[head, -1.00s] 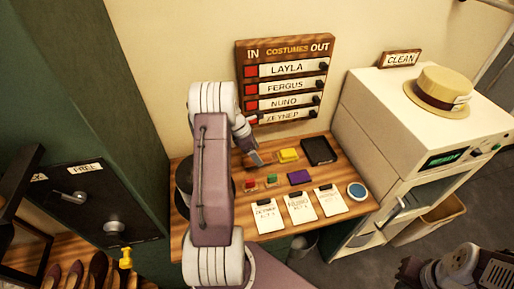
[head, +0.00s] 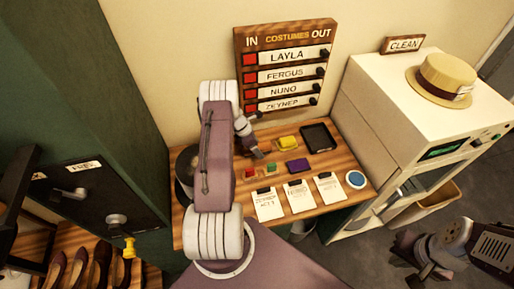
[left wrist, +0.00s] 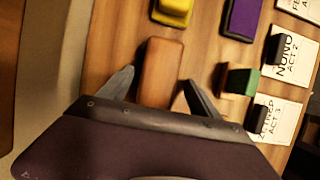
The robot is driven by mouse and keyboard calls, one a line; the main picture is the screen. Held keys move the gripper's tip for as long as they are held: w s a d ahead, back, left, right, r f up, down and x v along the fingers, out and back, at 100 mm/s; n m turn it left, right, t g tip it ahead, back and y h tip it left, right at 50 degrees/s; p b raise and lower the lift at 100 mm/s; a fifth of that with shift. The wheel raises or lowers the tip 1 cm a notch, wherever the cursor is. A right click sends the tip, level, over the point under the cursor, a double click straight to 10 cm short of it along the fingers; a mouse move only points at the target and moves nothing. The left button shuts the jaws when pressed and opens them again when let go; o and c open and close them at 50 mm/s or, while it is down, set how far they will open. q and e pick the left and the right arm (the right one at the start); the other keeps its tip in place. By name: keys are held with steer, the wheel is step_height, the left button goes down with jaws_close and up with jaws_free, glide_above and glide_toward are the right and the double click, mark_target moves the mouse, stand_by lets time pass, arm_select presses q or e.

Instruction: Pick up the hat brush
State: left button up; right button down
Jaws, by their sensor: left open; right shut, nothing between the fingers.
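A plain brown wooden block with rounded edges, which looks like the hat brush (left wrist: 161,70), lies on the wooden table in the left wrist view. Its underside is hidden, so I see no bristles. My left gripper (left wrist: 156,86) is open, with one finger on each side of the block's near end; I cannot tell whether they touch it. In the head view my left gripper (head: 256,150) is over the table's back left part, and I cannot make out the brush there. My right gripper (head: 418,262) is shut and empty at the lower right, away from the table.
Right of the brush are a yellow block (head: 288,143), a purple block (head: 297,166), a green stamp (head: 271,167) and a black tray (head: 318,138). Clipboards (head: 299,195) line the front edge. A white machine (head: 385,110) with a straw hat (head: 446,75) stands right of the table.

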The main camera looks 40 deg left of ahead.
mark_target(261, 145)
arm_select(q)
steer(key=shift+w+f, duration=0.15)
steer(key=shift+f, duration=0.05)
steer(key=shift+a, duration=0.1)
steer(key=shift+c, duration=1.2)
steer(key=c, duration=1.3)
steer(key=shift+c, duration=0.2)
steer(key=shift+r, duration=0.15)
steer(key=shift+r, duration=0.3)
step_height(261, 145, up, 3)
steer(key=shift+r+b, duration=0.2)
steer(key=shift+b, duration=0.4)
steer(key=s+d+r, duration=0.1)
steer(key=d+r, duration=0.1)
steer(key=d, duration=0.1)
steer(key=s+d+r+b, duration=0.1)
steer(key=s+d+r, duration=0.1)
steer(key=d, duration=0.2)
steer(key=s+d+r, duration=0.2)
steer(key=d, duration=0.1)
steer(key=shift+d+r+b, duration=0.35)
steer(key=shift+r, duration=0.05)
steer(key=shift+w, duration=0.1)
